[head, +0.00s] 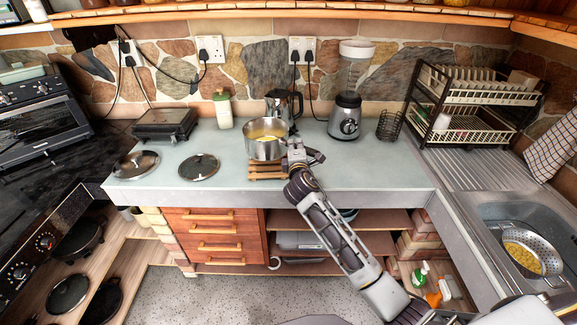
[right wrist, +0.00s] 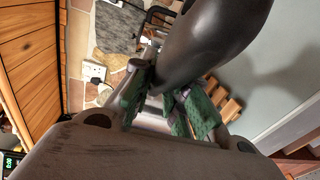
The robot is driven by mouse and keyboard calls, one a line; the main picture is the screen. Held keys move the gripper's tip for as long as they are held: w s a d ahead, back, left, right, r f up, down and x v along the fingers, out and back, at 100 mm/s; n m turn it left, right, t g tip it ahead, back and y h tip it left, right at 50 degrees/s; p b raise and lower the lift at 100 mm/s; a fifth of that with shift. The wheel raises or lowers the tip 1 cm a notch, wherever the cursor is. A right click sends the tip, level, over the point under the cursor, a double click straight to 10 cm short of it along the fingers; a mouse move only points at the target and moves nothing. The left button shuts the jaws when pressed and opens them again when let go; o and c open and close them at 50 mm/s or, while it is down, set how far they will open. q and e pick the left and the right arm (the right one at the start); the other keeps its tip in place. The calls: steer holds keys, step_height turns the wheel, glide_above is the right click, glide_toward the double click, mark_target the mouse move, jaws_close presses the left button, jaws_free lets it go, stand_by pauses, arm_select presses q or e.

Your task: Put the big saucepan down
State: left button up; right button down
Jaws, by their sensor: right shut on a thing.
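The big saucepan (head: 264,140) is a steel pan with yellowish contents, upright at the middle of the counter. It is at a slatted wooden trivet (head: 267,172), which shows just below its base. I cannot tell whether the base touches the slats. My right gripper (head: 297,150) is at the pan's right side, shut on its handle. In the right wrist view, a dark smooth part of the pan (right wrist: 215,45) passes by the green finger pads, and the trivet's slats (right wrist: 225,100) show beyond. My left gripper is not in view.
Two lids (head: 136,164) (head: 199,167) lie left of the trivet. A kettle (head: 284,105) stands close behind the pan, with a blender (head: 346,110) to the right. The counter (head: 370,170) right of my gripper is clear. A colander (head: 531,252) sits in the sink.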

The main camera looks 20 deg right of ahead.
steer(key=shift+f, duration=2.05)
steer(key=shift+f, duration=1.9)
steer(key=c, duration=1.4)
jaws_free()
steer(key=shift+f, duration=0.1)
steer(key=shift+s, duration=0.1)
steer(key=shift+b+v, duration=0.8)
steer(key=shift+v, duration=5.15)
